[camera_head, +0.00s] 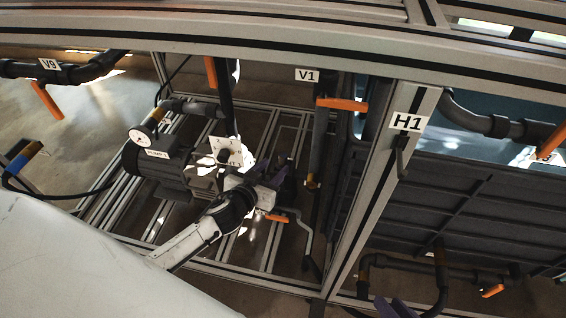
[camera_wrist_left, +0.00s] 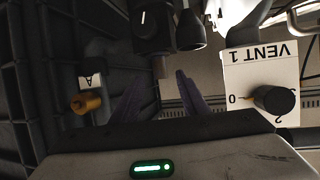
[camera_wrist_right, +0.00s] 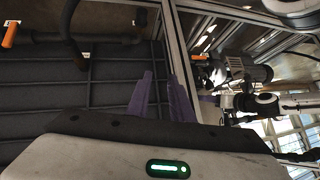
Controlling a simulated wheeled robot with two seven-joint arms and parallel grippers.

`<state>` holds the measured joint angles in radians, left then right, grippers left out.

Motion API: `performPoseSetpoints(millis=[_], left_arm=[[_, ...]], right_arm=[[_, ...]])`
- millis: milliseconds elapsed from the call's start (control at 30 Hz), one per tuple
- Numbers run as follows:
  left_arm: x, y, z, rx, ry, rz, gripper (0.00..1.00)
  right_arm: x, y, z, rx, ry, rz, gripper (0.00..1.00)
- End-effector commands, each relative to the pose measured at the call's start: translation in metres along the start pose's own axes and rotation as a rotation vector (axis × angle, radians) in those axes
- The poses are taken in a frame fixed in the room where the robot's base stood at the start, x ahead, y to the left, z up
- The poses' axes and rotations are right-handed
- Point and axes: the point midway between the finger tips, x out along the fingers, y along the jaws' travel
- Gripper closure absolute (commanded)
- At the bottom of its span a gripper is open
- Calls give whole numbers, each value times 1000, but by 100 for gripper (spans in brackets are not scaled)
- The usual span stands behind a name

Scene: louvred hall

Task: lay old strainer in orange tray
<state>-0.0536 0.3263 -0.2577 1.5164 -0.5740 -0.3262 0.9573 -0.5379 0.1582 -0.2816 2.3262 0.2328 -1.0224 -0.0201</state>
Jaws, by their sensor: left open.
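I cannot make out the old strainer or an orange tray in any view. My left gripper (camera_head: 272,178) is open among the pump fittings in the frame. In the left wrist view its purple fingers (camera_wrist_left: 158,90) stand apart with nothing between them. Black cylindrical fittings (camera_wrist_left: 152,30) lie beyond their tips; I cannot tell whether one is the strainer. My right gripper (camera_head: 391,307) shows only as purple fingertips at the bottom edge. In the right wrist view its fingers (camera_wrist_right: 160,95) have a narrow empty gap and face a dark ribbed panel.
The pump (camera_head: 160,165) and a white VENT 1 plate with a black knob (camera_wrist_left: 272,100) are close to my left gripper. The H1 post (camera_head: 380,180) stands between my grippers. Pipes with orange handles (camera_head: 342,104) hang around. A dark ribbed panel (camera_head: 450,210) fills the right.

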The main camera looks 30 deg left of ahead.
Motion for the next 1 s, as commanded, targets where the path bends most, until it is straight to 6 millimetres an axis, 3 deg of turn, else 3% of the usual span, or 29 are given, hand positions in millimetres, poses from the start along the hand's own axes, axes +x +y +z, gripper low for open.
performPoseSetpoints(millis=[200,500,1000], left_arm=[[34,-1,3,2,1,-2,59],[66,0,2,-1,0,0,59],[74,0,1,1,-1,0,59]], right_arm=[[1,-9,-9,18,67,-42,80],[-4,-19,-21,38,129,-83,80],[-9,-24,-28,43,151,-98,80]])
